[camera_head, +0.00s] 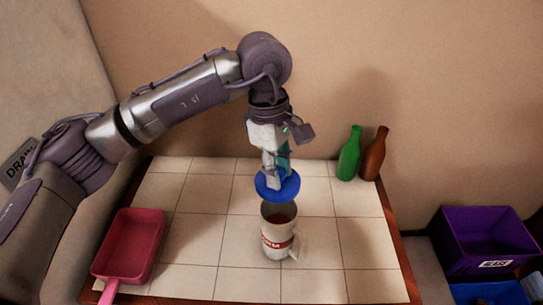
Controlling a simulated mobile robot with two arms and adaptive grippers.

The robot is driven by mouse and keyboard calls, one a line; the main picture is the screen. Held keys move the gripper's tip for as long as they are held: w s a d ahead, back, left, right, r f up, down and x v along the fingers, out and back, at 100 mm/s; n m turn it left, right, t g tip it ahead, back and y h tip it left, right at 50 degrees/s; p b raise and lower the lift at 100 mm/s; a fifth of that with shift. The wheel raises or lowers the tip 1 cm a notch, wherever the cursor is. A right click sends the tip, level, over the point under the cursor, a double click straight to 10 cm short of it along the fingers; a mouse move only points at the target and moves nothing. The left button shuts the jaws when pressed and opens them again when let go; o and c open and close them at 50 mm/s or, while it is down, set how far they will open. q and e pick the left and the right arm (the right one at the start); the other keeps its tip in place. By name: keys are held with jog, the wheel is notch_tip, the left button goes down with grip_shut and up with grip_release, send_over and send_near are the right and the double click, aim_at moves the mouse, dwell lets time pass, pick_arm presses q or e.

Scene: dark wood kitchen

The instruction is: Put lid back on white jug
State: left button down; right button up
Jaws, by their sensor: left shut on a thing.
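The white jug (275,243) stands upright on the tiled tabletop, open at the top, with a red band with lettering and a handle at its lower right. My left gripper (276,172) points down above and just behind the jug in the picture. It is shut on the blue round lid (268,193), which it holds roughly level. The lid appears apart from the jug's rim, its lower edge close above the opening in the picture. My right gripper is not in view.
A green bottle (349,154) and a brown bottle (374,155) stand at the table's back right. A pink dustpan-like pan (129,247) lies at the left. A purple bin (486,239) and a blue bin (489,293) are off to the right. The tiled tabletop (205,225) is clear around the jug.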

aim_at(279, 194)
pick_arm(q)
jog(key=shift+s+d+f+b, duration=0.25)
jog(key=shift+s+f+b, duration=0.1)
jog(key=shift+s+f, duration=0.45)
jog(key=f+b, duration=0.1)
jog(key=f, duration=0.1)
jog(key=f+b, duration=0.1)
jog(key=shift+w+a+f, duration=0.15)
jog(key=shift+w+f, duration=0.25)
jog(key=shift+f+b, duration=0.25)
jog(key=shift+b, duration=0.1)
jog(key=shift+f, duration=0.1)
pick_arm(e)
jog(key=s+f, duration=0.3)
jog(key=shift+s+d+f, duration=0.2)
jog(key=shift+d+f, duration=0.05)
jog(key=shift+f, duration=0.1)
pick_arm(q)
jog(key=shift+b, duration=0.4)
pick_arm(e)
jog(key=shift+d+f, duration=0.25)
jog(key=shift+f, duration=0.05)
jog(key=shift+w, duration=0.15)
pick_arm(q)
jog(key=shift+b, duration=0.4)
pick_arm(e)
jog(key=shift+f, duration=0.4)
